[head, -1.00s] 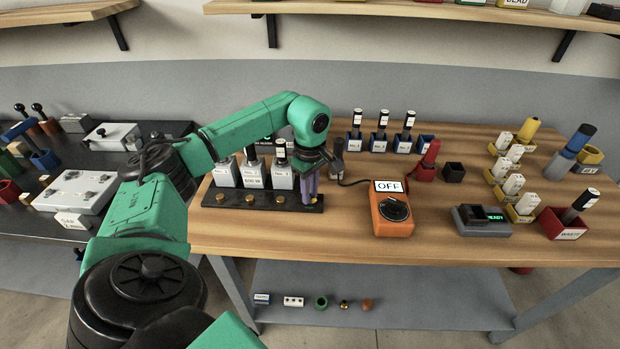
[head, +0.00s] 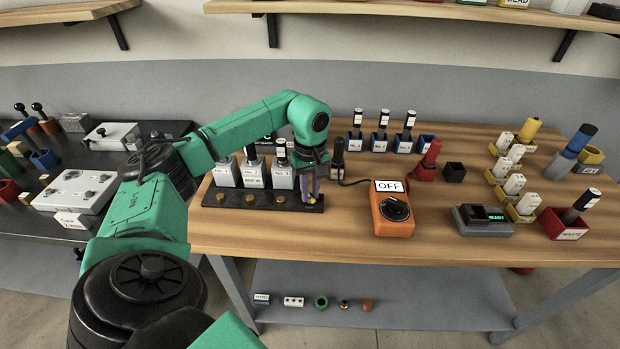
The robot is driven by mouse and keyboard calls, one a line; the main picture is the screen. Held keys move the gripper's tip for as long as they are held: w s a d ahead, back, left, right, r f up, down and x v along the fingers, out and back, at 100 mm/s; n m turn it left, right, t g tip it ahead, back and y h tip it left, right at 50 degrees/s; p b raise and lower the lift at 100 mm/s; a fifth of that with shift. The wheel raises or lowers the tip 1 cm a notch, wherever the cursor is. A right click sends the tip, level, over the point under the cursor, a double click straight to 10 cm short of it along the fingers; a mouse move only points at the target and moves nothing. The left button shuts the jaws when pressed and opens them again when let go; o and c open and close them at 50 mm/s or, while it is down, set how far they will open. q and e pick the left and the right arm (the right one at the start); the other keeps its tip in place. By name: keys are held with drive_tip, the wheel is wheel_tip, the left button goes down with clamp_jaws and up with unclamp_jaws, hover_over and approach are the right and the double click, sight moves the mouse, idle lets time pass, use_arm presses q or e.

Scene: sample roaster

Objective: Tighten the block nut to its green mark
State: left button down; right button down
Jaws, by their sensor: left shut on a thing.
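A black block (head: 265,204) lies along the front left of the wooden table, with several brass nuts in a row on its top. The rightmost nut (head: 313,201) is at the block's right end and is mostly hidden by my left gripper. My left gripper (head: 311,197) points straight down over that end, its purple fingers shut around the nut. The green mark cannot be made out at this size. My right gripper is not in view.
An orange meter reading OFF (head: 393,222) is to the right. Bare tabletop lies between the meter and the block.

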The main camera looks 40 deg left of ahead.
sight(310, 194)
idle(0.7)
use_arm(q)
drive_tip(key=c, duration=0.8)
unclamp_jaws()
drive_tip(key=shift+o, duration=0.2)
drive_tip(key=shift+r, duration=0.1)
wheel_tip(310, 194, up, 14)
drive_tip(key=shift+r+p, duration=0.25)
drive_tip(key=shift+p, duration=0.2)
